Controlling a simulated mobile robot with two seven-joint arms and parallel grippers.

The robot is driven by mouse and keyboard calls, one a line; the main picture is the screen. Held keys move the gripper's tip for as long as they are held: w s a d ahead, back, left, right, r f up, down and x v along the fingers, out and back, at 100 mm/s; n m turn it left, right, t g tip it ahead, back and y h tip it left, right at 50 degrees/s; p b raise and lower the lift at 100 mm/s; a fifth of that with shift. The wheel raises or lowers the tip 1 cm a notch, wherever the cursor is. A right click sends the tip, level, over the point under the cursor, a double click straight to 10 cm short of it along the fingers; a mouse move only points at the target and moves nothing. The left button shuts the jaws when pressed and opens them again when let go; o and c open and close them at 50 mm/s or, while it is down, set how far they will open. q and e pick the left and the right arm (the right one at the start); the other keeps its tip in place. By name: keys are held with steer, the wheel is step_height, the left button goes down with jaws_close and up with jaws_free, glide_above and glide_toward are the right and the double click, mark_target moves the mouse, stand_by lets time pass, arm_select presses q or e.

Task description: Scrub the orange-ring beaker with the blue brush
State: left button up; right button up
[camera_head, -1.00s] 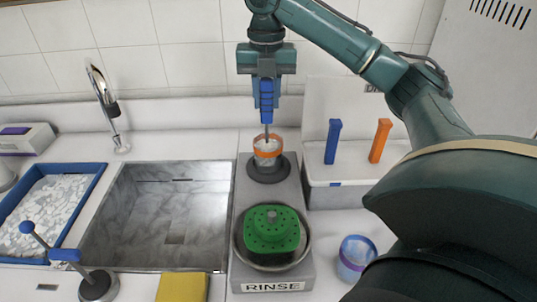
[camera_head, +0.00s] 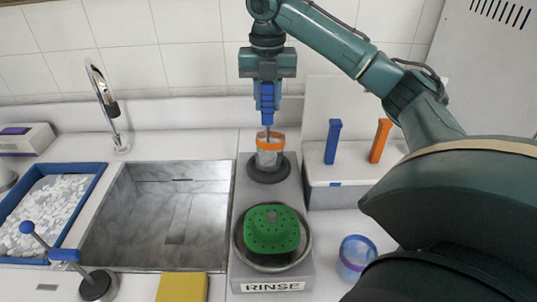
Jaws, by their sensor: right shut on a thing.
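My right gripper (camera_head: 267,84) is shut on the blue brush (camera_head: 267,104), which hangs upright by its blue handle. The brush's thin shaft goes down into the orange-ring beaker (camera_head: 269,145). The beaker is clear with an orange band at its rim and stands on a dark round base on the grey rinse stand. The bristles are not clearly visible inside it. My left gripper is out of view.
A blue handle (camera_head: 333,140) and an orange handle (camera_head: 380,140) stand in a white box (camera_head: 335,171) at right. A blue-ring beaker (camera_head: 354,257) stands in front of it. A green perforated piece (camera_head: 270,230) sits in a metal bowl. The sink (camera_head: 150,225) is at left; a yellow sponge (camera_head: 182,287) lies in front.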

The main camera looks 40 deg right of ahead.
steer(key=shift+r, duration=0.1)
stand_by(0.3)
steer(key=shift+d+r, duration=0.1)
steer(key=shift+r, duration=2.1)
steer(key=shift+r, duration=3)
steer(key=shift+s, duration=0.1)
